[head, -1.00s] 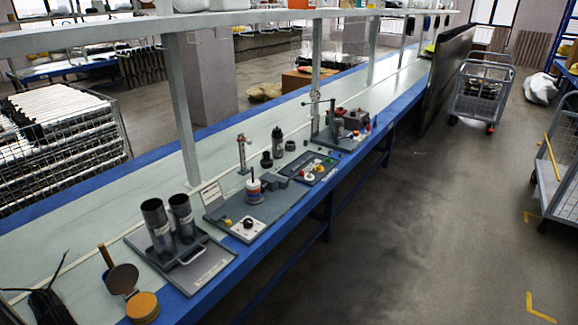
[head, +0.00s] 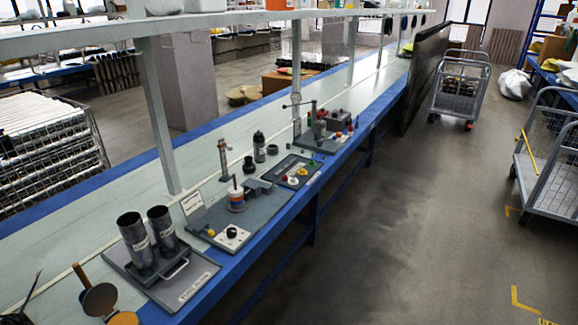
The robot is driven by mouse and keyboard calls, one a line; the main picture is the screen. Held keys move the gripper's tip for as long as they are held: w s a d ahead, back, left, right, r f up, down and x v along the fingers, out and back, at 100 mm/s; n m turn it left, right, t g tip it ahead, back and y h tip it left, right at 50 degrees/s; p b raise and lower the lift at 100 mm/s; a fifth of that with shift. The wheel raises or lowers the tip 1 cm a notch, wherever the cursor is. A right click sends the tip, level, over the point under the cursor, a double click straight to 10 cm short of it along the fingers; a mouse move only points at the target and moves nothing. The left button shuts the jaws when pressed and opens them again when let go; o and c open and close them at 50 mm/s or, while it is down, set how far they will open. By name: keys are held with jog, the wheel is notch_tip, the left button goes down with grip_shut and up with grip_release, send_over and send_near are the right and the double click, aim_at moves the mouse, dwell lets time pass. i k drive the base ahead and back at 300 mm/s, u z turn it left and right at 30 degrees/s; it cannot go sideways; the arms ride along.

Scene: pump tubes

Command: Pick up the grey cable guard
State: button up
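A grey angular piece (head: 257,187) lies on the far right part of a dark grey board (head: 258,222) on the long workbench. It may be the grey cable guard, but it is too small to tell for sure. My gripper is not in view.
Two dark tubes (head: 132,240) stand in a holder on a grey tray at the front left. Beyond the board are dark cylinders (head: 259,147), a small-parts tray (head: 291,171) and another station (head: 322,132). Shelf posts (head: 157,115) rise from the bench. The floor (head: 420,220) at right is clear; carts stand farther off.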

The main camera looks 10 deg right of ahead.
aim_at(294, 160)
jog(key=i, duration=0.85)
jog(key=u, duration=0.05)
